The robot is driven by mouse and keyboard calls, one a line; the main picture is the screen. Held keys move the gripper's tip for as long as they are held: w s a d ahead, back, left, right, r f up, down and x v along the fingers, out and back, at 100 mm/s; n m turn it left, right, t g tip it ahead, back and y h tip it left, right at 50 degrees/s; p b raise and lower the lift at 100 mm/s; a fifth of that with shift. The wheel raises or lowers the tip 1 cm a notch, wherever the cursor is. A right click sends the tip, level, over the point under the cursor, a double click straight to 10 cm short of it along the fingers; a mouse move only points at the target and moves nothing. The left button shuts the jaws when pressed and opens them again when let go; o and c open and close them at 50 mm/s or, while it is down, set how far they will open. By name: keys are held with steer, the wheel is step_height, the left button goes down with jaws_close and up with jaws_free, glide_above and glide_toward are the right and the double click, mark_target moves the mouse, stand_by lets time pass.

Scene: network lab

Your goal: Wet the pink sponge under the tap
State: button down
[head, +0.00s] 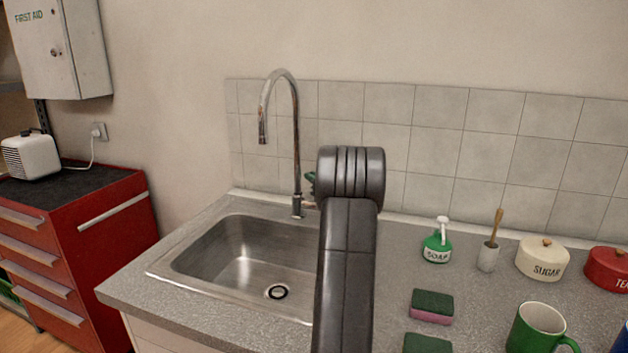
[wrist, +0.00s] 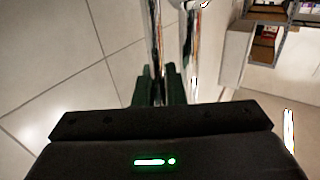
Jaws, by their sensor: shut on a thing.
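The pink sponge (head: 432,306) lies on the counter right of the sink, green scouring side up, its pink layer showing at the front. The chrome tap (head: 297,150) stands behind the sink, its spout arching over the basin. No water shows under the spout. My gripper is mostly hidden behind my arm in the head view; a bit of green shows beside the tap. In the wrist view my gripper (wrist: 162,72) has its dark green fingers close together around a narrow chrome part, seemingly the tap's lever. The tap's pipes (wrist: 188,50) rise just beyond the fingers.
The steel sink (head: 215,250) looks empty. A second green-topped sponge (head: 427,344) lies nearer the front. A soap bottle (head: 437,242), a brush in a holder (head: 487,257), a sugar tin (head: 542,259), a red tin (head: 608,270) and a green mug (head: 537,328) stand to the right.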

steer(key=shift+s+a+f+n+b, duration=0.1)
steer(key=shift+s+f+n+b, duration=0.2)
steer(key=shift+b, duration=0.5)
steer(key=shift+s+r, duration=0.2)
steer(key=shift+r, duration=0.1)
steer(key=c, duration=1.8)
jaws_free()
steer(key=v, duration=0.9)
steer(key=b+v, duration=0.1)
steer(key=v, duration=0.3)
steer(key=shift+s+d+f, duration=0.25)
steer(key=shift+s+f, duration=0.05)
steer(key=shift+f, duration=0.05)
